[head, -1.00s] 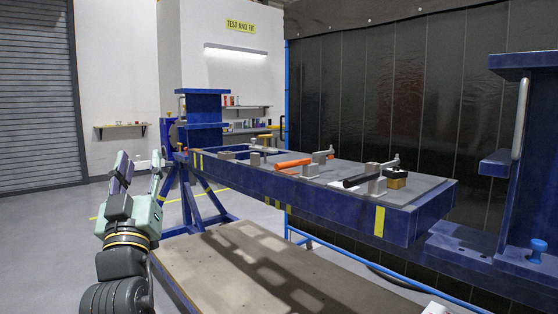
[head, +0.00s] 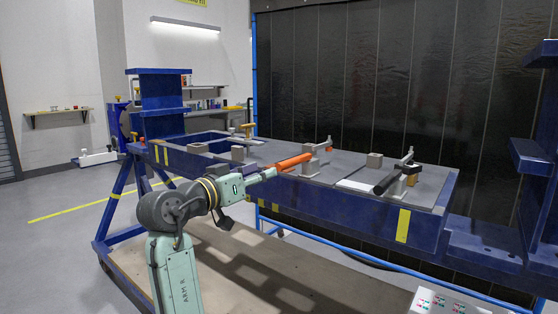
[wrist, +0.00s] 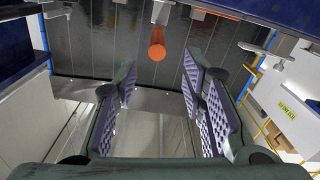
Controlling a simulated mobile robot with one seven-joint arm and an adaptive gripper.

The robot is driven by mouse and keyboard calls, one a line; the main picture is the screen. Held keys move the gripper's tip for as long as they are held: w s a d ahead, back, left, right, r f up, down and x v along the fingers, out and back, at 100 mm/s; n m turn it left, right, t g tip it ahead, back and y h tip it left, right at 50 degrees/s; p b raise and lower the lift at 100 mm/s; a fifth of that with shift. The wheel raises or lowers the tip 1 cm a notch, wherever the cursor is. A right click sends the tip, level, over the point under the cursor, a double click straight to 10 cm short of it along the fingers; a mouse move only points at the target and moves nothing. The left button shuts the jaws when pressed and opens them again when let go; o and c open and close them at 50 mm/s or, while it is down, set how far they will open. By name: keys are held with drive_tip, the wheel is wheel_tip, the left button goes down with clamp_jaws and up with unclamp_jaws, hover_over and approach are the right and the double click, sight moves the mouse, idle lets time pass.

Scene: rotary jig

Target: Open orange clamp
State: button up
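The orange clamp shows its orange handle (head: 292,162) lying low over the near edge of the blue jig's top, with its grey metal body (head: 316,154) at the handle's far right end. My gripper (head: 268,173) is just left of the handle's near end in the head view. In the wrist view my gripper (wrist: 162,85) is open and empty, with two ridged pads apart. The round end of the orange handle (wrist: 157,48) shows beyond the fingertips, roughly in line with the gap. I see no contact with it.
The blue jig frame (head: 345,208) spans the middle. A black-handled clamp (head: 387,182) stands to the right, a yellow-topped one (head: 247,128) at the back left. Grey blocks sit on the top plate. A control panel (head: 440,302) is at the front right. Open floor lies left.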

sight(287, 163)
drive_tip(key=p+x, duration=0.2)
drive_tip(key=x, duration=0.7)
drive_tip(key=shift+w+d, duration=0.15)
drive_tip(key=shift+d, duration=0.25)
drive_tip(key=shift+w+d+p, duration=0.3)
drive_tip(key=shift+w+d, duration=0.05)
drive_tip(key=shift+w, duration=0.2)
drive_tip(key=shift+c, duration=0.4)
clamp_jaws()
